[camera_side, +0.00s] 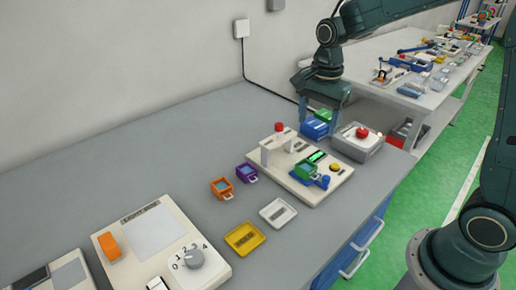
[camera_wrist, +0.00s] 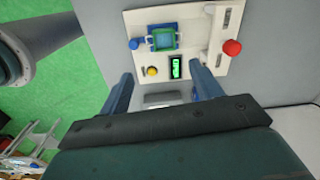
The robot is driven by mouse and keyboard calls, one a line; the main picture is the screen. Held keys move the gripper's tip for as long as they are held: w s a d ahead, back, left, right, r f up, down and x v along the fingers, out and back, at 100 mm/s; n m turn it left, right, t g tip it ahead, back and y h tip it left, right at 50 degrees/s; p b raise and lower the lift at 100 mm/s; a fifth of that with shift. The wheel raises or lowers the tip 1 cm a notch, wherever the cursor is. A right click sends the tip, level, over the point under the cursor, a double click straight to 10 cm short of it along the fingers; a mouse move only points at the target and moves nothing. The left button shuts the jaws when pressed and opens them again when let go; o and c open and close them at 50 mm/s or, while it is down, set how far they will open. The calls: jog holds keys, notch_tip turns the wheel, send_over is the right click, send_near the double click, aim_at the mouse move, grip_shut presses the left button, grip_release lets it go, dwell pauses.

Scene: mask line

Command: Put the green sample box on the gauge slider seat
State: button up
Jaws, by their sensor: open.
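The green sample box (camera_side: 306,169) sits on the blue slider seat (camera_side: 316,183) of the cream gauge (camera_side: 335,192). In the wrist view the box (camera_wrist: 163,38) is a green square with a blue-tinted middle, and the blue seat (camera_wrist: 151,29) shows around its edge. My gripper (camera_side: 322,108) is open, raised behind and above the gauge in the side view. In the wrist view its two fingers (camera_wrist: 164,84) are apart with nothing held between them. The gauge lies beyond the fingertips, and the box is clear of them.
A blue container (camera_side: 314,130) with a green part (camera_side: 323,115) stands below my gripper, beside a grey unit with a red knob (camera_side: 362,132). Purple (camera_side: 246,173) and orange (camera_side: 222,188) boxes, and white (camera_side: 278,213) and yellow (camera_side: 245,238) trays lie nearer.

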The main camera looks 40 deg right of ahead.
jog(key=s+a+r+n+t, duration=0.1)
jog(key=s+r+n, duration=0.3)
jog(key=s+n, duration=0.4)
jog(key=s+a+r+n+t, duration=0.1)
jog(key=s+r+n+t, duration=0.3)
jog(key=s+n, duration=0.4)
jog(key=s, duration=0.4)
jog(key=shift+s+a+r+n, duration=0.2)
jog(key=shift+s+a+n, duration=0.05)
jog(key=shift+a+n, duration=0.1)
